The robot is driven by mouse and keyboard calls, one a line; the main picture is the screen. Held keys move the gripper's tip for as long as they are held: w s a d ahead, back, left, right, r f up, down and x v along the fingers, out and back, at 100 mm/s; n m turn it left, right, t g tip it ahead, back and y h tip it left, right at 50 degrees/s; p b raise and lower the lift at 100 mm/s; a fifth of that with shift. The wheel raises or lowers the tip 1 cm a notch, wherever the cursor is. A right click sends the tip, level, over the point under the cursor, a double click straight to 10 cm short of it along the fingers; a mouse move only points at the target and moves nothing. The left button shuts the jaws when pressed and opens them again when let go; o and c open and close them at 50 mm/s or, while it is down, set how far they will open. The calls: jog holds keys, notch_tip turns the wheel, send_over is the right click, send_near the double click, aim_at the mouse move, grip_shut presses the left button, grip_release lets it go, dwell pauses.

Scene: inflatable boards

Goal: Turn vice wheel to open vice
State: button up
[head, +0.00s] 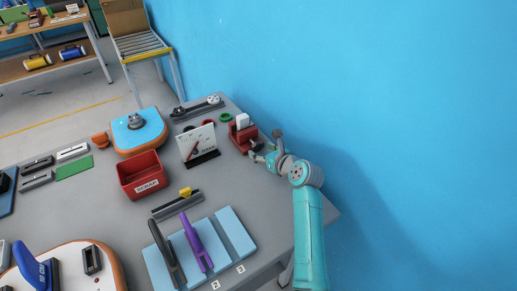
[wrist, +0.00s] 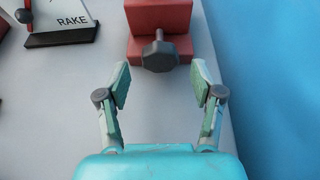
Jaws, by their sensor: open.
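The red vice (head: 240,134) stands on the grey bench near the blue wall, with a white block (head: 242,120) at its top. In the wrist view the red vice body (wrist: 160,18) is at the top centre. Its dark grey knobbed wheel (wrist: 159,55) points towards me on a short shaft. My gripper (wrist: 160,82) is open, with one finger on each side of the wheel's line and the wheel just beyond the fingertips. Nothing is between the fingers. In the head view my gripper (head: 259,152) is close beside the vice, and contact cannot be told.
A red SCRAP bin (head: 142,174) and a blue-topped board (head: 139,131) stand further left. The blue wall (head: 370,90) is close on the right.

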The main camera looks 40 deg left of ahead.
jog(key=shift+x, duration=1.35)
jog(key=c, duration=1.1)
jog(key=shift+s+f+n+t, duration=0.15)
jog(key=shift+n+t, duration=0.25)
jog(key=shift+n, duration=0.4)
jog(key=shift+n+t+h, duration=0.4)
jog(key=shift+n+t, duration=0.2)
jog(key=shift+n, duration=0.3)
